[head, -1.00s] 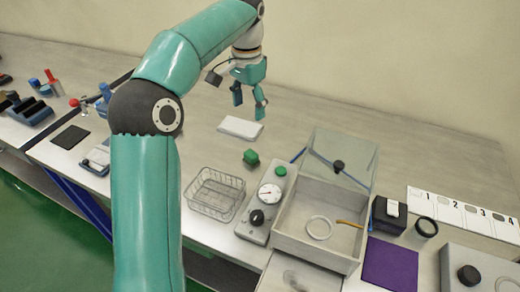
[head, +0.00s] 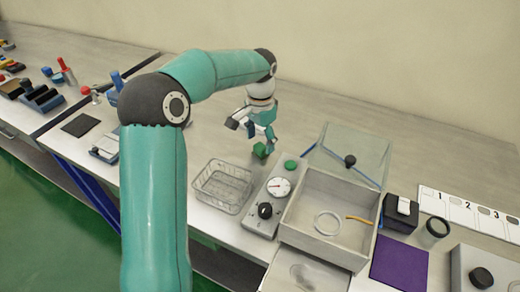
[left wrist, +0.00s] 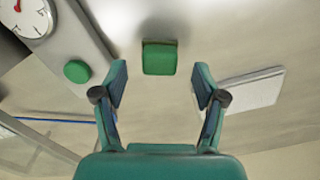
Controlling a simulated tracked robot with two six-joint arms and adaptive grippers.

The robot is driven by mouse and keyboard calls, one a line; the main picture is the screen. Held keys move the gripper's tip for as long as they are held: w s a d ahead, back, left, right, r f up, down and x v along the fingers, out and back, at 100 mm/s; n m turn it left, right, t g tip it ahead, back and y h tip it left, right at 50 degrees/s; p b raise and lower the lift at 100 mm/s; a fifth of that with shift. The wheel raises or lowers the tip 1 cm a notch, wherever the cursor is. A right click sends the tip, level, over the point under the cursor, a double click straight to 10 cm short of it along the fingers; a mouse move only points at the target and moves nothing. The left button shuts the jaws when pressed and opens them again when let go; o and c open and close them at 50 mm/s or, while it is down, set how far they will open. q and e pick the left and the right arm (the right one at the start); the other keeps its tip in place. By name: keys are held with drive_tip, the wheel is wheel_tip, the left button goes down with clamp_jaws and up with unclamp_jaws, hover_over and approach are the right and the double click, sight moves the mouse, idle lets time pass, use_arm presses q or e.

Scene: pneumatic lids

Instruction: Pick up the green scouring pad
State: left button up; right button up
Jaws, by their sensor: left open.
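The green scouring pad (head: 262,151) is a small green block lying on the table behind the wire basket and gauge box. My left gripper (head: 261,136) is open just above it, pointing down, and partly covers it in the head view. In the left wrist view the pad (left wrist: 159,59) sits centred between and just beyond the two open fingertips (left wrist: 160,78). Nothing is between the fingers, and I cannot tell the exact height left above the pad. My right gripper is not in view.
A wire basket (head: 223,187) and a gauge box (head: 263,210) with a green button (head: 291,165) stand close by. A grey box (head: 326,219) with a raised clear lid (head: 350,152) is to the right. A white slab (left wrist: 253,91) lies near the gripper.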

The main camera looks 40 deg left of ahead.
sight(260, 146)
use_arm(q)
drive_tip(key=shift+f, duration=1.25)
clamp_jaws()
drive_tip(key=shift+r, duration=0.15)
drive_tip(key=shift+r, duration=0.55)
wheel_tip(260, 146, up, 19)
drive_tip(key=p, duration=0.2)
drive_tip(key=shift+f+p, duration=0.15)
drive_tip(key=shift+p, duration=0.15)
